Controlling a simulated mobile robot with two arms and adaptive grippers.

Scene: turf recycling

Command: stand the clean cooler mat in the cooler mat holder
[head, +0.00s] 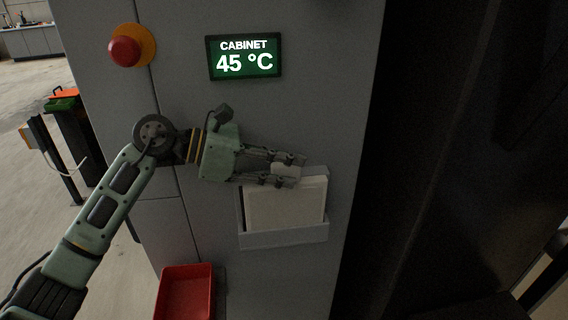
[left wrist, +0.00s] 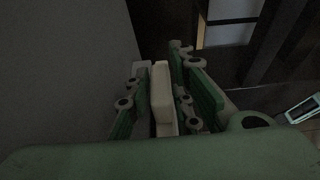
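The cooler mat (head: 284,208) is a flat cream-white panel. It stands upright in the grey cooler mat holder (head: 285,238), a shallow pocket on the cabinet front. My left gripper (head: 287,170) is at the mat's upper edge, with its fingers above and below a pale block-like handle. In the left wrist view this pale handle (left wrist: 162,95) lies between the two fingers. I cannot tell whether both fingers press on it. The holder's front lip covers the mat's lower edge. My right gripper is not in view.
The grey cabinet bears a display (head: 243,56) reading 45 °C and a red button (head: 125,51) on an orange base. A red tray (head: 186,291) is below and left of the holder. A dark opening (head: 450,150) lies to the right. Open floor shows at far left.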

